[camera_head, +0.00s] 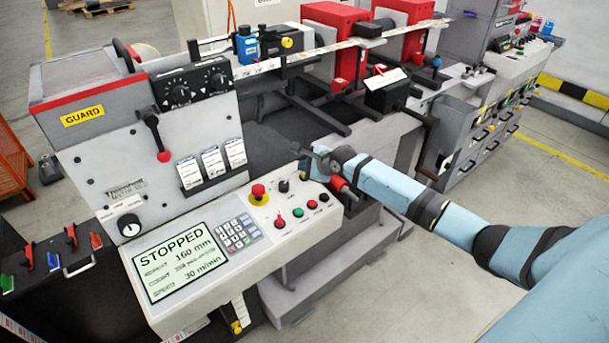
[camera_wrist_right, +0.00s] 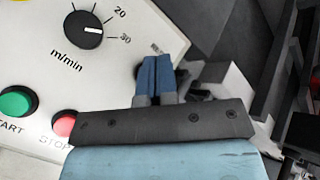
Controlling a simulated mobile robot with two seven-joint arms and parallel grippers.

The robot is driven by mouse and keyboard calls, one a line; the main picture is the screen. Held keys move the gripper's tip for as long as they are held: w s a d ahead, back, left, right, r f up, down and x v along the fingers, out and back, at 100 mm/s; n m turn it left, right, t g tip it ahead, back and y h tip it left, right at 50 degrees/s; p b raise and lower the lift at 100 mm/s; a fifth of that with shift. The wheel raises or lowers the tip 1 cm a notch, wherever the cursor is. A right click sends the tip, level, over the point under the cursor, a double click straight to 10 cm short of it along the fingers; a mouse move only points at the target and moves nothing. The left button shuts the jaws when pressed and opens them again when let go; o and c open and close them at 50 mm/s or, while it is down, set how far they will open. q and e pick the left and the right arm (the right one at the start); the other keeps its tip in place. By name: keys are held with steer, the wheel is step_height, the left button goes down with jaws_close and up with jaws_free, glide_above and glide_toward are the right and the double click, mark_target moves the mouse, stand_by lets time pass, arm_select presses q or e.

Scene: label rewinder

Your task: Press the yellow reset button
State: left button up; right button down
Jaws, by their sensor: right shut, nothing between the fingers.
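The control panel (camera_head: 300,235) slopes at the front of the machine. My right gripper (camera_head: 318,162) is over the panel's far right corner. I cannot tell whether the fingertips touch the panel. My left gripper is out of view.
The panel has a speed knob (camera_wrist_right: 83,30), a green START button (camera_wrist_right: 16,103), a red STOP button (camera_wrist_right: 65,124) and a red mushroom button (camera_head: 259,191) on a yellow base. A STOPPED display (camera_head: 180,262) is at left. Machine frame surrounds the panel's far side.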

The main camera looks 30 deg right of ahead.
stand_by(0.7)
steer(key=shift+f, duration=0.1)
steer(key=shift+w+f, duration=0.1)
steer(key=shift+f, duration=0.25)
steer(key=shift+f, duration=0.5)
stand_by(0.8)
steer(key=shift+p, duration=0.3)
steer(key=shift+r+p, duration=0.9)
steer(key=shift+p, duration=0.3)
